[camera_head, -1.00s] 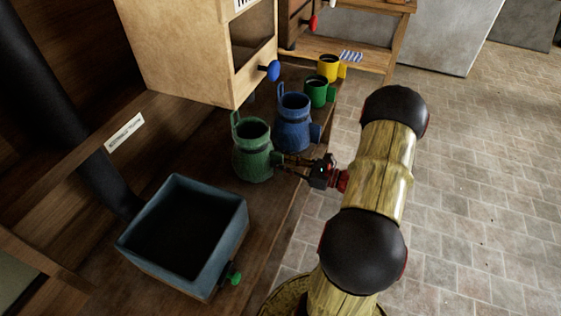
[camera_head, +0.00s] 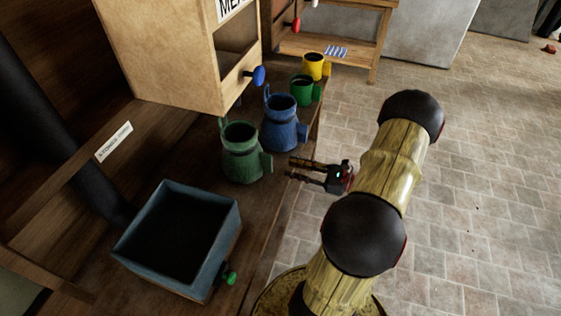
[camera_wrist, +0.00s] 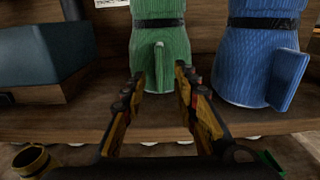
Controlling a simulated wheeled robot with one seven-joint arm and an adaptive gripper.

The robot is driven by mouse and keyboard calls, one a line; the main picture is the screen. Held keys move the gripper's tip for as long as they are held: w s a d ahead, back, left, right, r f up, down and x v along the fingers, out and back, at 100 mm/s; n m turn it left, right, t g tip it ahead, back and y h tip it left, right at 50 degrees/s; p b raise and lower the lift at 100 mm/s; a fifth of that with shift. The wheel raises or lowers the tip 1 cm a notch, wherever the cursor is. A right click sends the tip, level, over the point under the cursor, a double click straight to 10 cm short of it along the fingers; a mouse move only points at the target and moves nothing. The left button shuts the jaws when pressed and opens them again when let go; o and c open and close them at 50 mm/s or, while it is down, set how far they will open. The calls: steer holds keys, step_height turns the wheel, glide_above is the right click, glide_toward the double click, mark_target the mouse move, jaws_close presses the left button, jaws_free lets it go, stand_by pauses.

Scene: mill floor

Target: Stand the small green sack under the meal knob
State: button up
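A small green vessel (camera_head: 301,92) with a side tab stands at the bench's right edge, beyond a larger blue sack (camera_head: 281,128). A larger green sack (camera_head: 240,158), dark-banded with a tab, stands upright nearer me. The meal box (camera_head: 165,60), its label partly cut off, has a blue knob (camera_head: 258,76); the blue sack stands nearest below it in the picture. My gripper (camera_head: 292,169) is open and empty, just right of the larger green sack's tab. In the wrist view that green sack (camera_wrist: 172,45) is straight ahead, its tab between the fingers in the picture.
A blue-grey open bin (camera_head: 135,262) with a green knob (camera_head: 231,278) stands at the front left of the bench. A yellow vessel (camera_head: 313,68) stands behind the small green one. A wooden stand (camera_head: 365,45) is at the back.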

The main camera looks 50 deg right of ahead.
steer(key=v, duration=0.3)
steer(key=shift+w, duration=0.1)
stand_by(0.5)
